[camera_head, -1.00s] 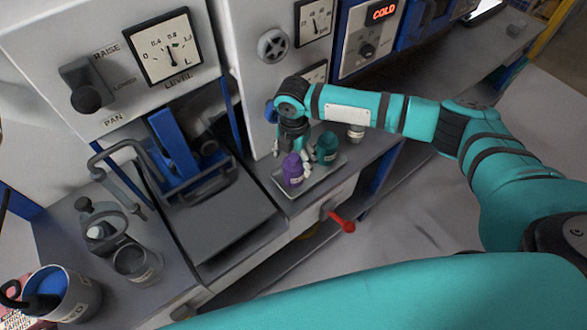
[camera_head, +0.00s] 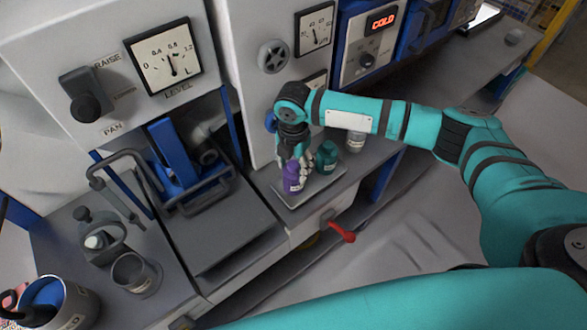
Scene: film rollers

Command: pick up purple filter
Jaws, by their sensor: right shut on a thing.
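The purple filter (camera_head: 292,178) is a small purple bottle-like piece with a pale label. It stands at the left part of a light tray (camera_head: 309,192) on the grey counter. My right gripper (camera_head: 297,166) reaches down from above and is shut on the purple filter. Its fingers cover the filter's upper right side. A teal filter (camera_head: 327,156) of similar shape stands just right of the gripper on the same tray. My left gripper is not in view.
A grey-white jar (camera_head: 355,141) stands behind the tray. A red handle (camera_head: 340,231) sticks out below the counter front. At left are a pan with a blue press (camera_head: 175,155), a metal cup (camera_head: 133,273) and a bucket (camera_head: 62,302). A panel with gauges rises behind.

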